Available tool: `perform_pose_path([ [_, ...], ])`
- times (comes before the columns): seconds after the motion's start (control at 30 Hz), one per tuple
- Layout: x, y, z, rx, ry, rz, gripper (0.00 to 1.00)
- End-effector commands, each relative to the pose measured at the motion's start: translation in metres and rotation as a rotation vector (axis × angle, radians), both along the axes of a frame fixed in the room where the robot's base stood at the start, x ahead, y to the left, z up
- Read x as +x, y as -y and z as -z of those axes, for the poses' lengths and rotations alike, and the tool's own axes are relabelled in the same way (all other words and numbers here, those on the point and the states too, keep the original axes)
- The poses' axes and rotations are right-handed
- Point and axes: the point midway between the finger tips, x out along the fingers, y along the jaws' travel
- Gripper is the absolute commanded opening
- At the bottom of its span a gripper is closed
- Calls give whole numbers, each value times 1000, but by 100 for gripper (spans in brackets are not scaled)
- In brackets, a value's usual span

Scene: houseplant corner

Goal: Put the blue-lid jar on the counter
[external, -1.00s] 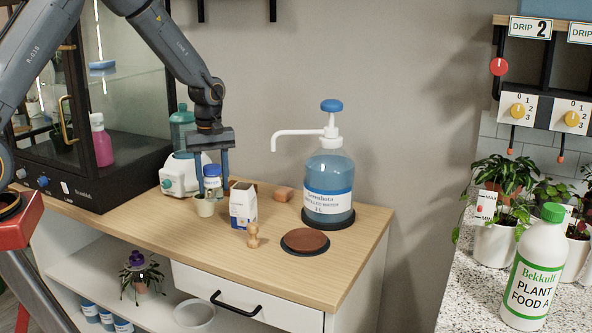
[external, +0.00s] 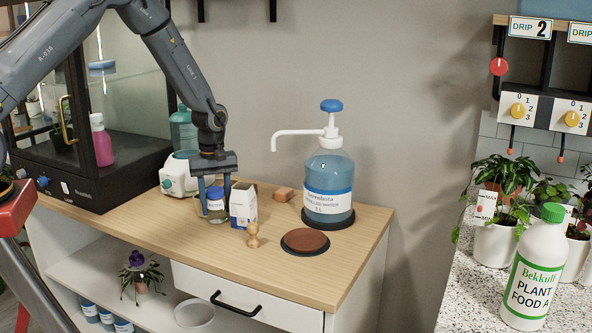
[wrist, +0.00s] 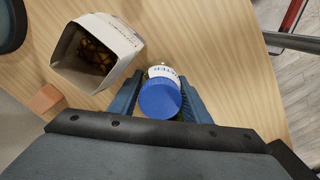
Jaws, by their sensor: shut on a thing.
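The blue-lid jar (external: 216,206) is a small clear jar with a white label. My gripper (external: 215,199) is shut on it, with one finger on each side. The wrist view also shows its blue lid (wrist: 160,98) between the two fingers. The jar is upright at the wooden counter (external: 345,255), just left of a white carton (external: 243,205). I cannot tell whether its base touches the wood. The small beige cup is mostly hidden behind the jar and fingers.
The carton also shows open-topped in the wrist view (wrist: 125,60). A wooden peg figure (external: 253,236), a brown round pad (external: 305,241) and a large pump bottle (external: 328,185) stand to the right. Bare wood lies in front.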

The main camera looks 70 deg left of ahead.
Motion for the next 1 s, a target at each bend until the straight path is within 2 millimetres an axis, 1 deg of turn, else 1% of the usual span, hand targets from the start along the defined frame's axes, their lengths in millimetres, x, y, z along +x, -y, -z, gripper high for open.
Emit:
perform_pose_path([
  [0.13,0,0,4,0,0,0,16],
  [0.17,0,0,4,0,0,0,49],
  [0.2,0,0,3,0,0,0,51],
  [0.47,0,0,3,0,0,0,51],
  [0.63,1,0,-8,1,2,0,51],
  [0.77,1,0,-26,2,2,0,51],
  [1.0,1,-1,-73,2,4,0,51],
])
